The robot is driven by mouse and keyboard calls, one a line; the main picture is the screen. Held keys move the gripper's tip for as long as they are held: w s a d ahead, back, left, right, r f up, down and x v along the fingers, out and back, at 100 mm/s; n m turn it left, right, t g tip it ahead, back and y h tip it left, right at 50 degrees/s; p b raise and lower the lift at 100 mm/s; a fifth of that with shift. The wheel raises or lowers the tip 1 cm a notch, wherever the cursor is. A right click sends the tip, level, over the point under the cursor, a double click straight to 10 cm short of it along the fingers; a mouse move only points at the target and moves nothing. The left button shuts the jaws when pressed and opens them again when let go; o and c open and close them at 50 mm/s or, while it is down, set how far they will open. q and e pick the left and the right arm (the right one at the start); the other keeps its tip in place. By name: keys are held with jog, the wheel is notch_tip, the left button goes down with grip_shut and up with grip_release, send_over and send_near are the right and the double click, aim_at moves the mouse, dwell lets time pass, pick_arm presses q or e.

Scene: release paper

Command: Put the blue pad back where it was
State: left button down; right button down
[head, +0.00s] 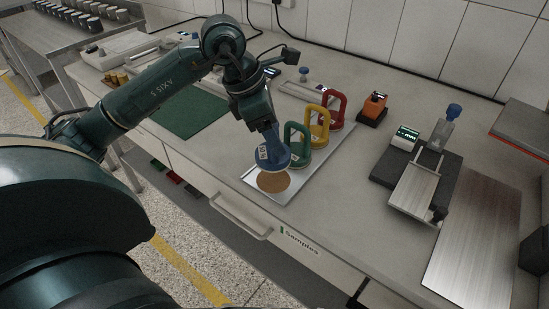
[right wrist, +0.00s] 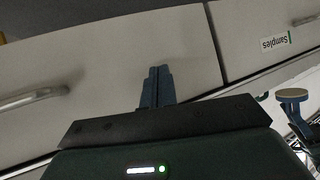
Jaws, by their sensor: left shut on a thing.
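The blue pad (head: 272,156) has a round base and an upright handle. My left gripper (head: 266,127) is shut on its handle from above. The pad is over the near end of a metal tray (head: 253,178), just behind a brown round spot (head: 273,182). It looks slightly raised, but the exact gap is hard to tell. In the right wrist view the blue pad (right wrist: 295,108) shows a tan round face. My right gripper (right wrist: 156,86) has its fingers together and empty, in front of the drawers. It is not visible in the head view.
Green (head: 297,146), yellow (head: 317,125) and red (head: 334,109) handled pads stand in a row behind the blue one on the tray. An orange device (head: 373,107) and a dark-based apparatus (head: 415,180) are to the right. A green mat (head: 192,113) lies left.

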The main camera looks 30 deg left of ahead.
aim_at(273, 154)
pick_arm(q)
notch_tip(273, 154, down, 6)
jog(key=shift+w, duration=0.1)
dwell(0.4)
jog(key=shift+f, duration=0.1)
jog(key=shift+c, duration=1.6)
grip_release()
jog(key=shift+f, duration=0.1)
